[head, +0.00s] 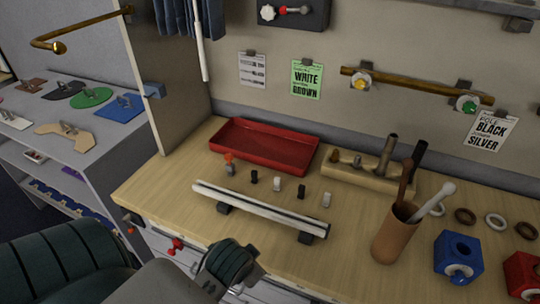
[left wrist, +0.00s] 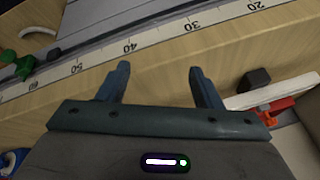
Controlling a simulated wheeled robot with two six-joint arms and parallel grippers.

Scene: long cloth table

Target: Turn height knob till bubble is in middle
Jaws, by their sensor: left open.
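A long white and black bar (head: 262,210) lies across the wooden table in the head view, raised on dark feet at both ends. No bubble can be made out. My left gripper (left wrist: 160,72) is open and empty in the left wrist view, its fingers pointing toward a ruler strip (left wrist: 140,42) with numbers. In the head view its wrist is near the table's front edge and its fingertips are hidden. My right gripper is not seen.
A red tray (head: 265,148) and a wooden tool block (head: 345,178) stand behind the bar. A brown cup (head: 395,235) with tools and a blue block (head: 455,258) stand right. Red knobs (head: 176,245) sit on the front below the table. A red part (left wrist: 275,112) shows in the wrist view.

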